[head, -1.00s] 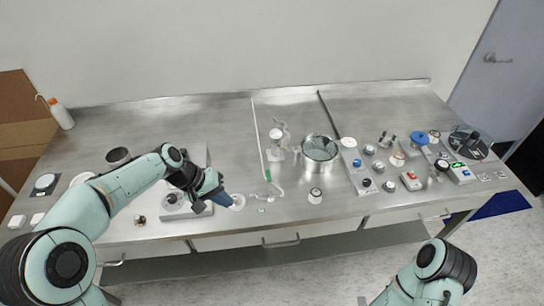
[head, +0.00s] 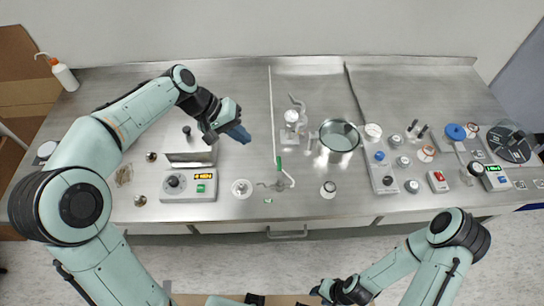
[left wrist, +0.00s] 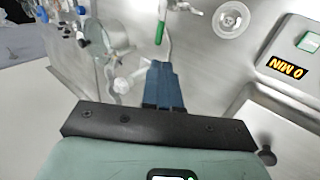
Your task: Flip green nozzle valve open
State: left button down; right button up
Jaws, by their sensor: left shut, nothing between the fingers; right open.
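The green valve handle (head: 279,163) stands by a thin pale tube that runs across the table, next to a small bent white nozzle (head: 289,178). In the left wrist view the green handle (left wrist: 160,32) shows just beyond my fingers. My left gripper (head: 240,133) has blue fingers, shut and empty, held above the table to the left of the tube and farther back than the handle; it also shows in the left wrist view (left wrist: 163,85). My right gripper (head: 322,290) is low at the front edge of the picture, partly seen and away from the table.
A hotplate-like box (head: 188,187) with an orange display stands left of the handle, with a round white disc (head: 242,188) between them. A metal pot (head: 339,136) and a white stand (head: 292,118) are to the right. Several control boxes and knobs fill the right side.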

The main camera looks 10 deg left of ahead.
aim_at(278, 163)
pick_arm(q)
jog(key=x, duration=1.4)
jog(key=shift+w+a, duration=0.1)
